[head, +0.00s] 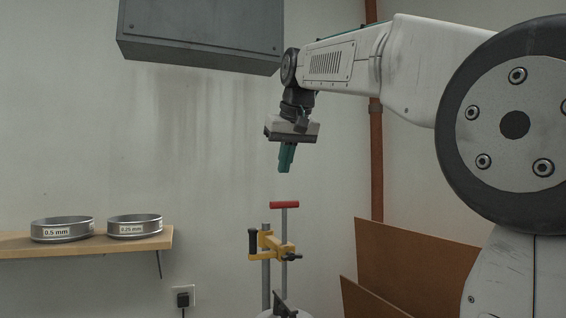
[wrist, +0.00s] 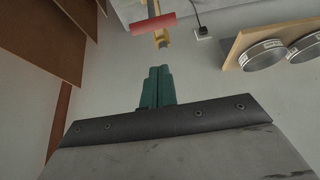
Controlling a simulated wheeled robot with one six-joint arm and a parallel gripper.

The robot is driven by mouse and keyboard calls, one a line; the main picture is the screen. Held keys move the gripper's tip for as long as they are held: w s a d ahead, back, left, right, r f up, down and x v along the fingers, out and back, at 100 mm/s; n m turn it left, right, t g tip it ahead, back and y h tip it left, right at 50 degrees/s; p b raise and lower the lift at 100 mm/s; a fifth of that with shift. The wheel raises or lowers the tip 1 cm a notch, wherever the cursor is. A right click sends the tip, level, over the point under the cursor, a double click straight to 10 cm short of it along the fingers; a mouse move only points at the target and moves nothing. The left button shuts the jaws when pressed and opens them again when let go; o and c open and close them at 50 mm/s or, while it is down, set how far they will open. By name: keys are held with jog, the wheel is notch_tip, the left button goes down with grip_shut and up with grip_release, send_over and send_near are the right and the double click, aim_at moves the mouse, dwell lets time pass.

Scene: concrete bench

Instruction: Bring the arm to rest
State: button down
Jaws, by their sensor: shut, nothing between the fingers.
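My gripper (head: 286,160) hangs pointing down from the end of my arm, in the middle of the head view. Its green fingers are together with nothing between them; in the wrist view the shut fingers (wrist: 157,84) also show side by side. It is in free air, and in the head view it appears above a stand with a red-handled rod (head: 285,205) and a yellow clamp (head: 268,243), apart from both.
A wooden shelf (head: 100,247) on the left holds two sieves, labelled 0.5 mm (head: 62,230) and 0.25 mm (head: 134,227). A grey wall box (head: 200,35) hangs at upper left of my gripper. Brown boards (head: 410,262) lean at right near a rusty pipe (head: 376,160).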

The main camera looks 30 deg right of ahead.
jog(key=shift+r, duration=0.45)
jog(key=s+a+f+g, duration=0.1)
jog(key=s+a+f, duration=0.3)
jog(key=s+f, duration=0.5)
jog(key=s+a+f+n+g, duration=0.1)
jog(key=s+a+f, duration=0.2)
jog(key=s+f, duration=0.6)
jog(key=s+a+f+n+g+y, duration=0.1)
jog(key=s+a+f, duration=0.3)
jog(key=s+f, duration=0.6)
notch_tip(320, 180, down, 8)
jog(key=shift+a+f+g, duration=0.15)
jog(key=shift+a+g, duration=0.2)
jog(key=shift+g, duration=0.25)
jog(key=shift+s, duration=0.1)
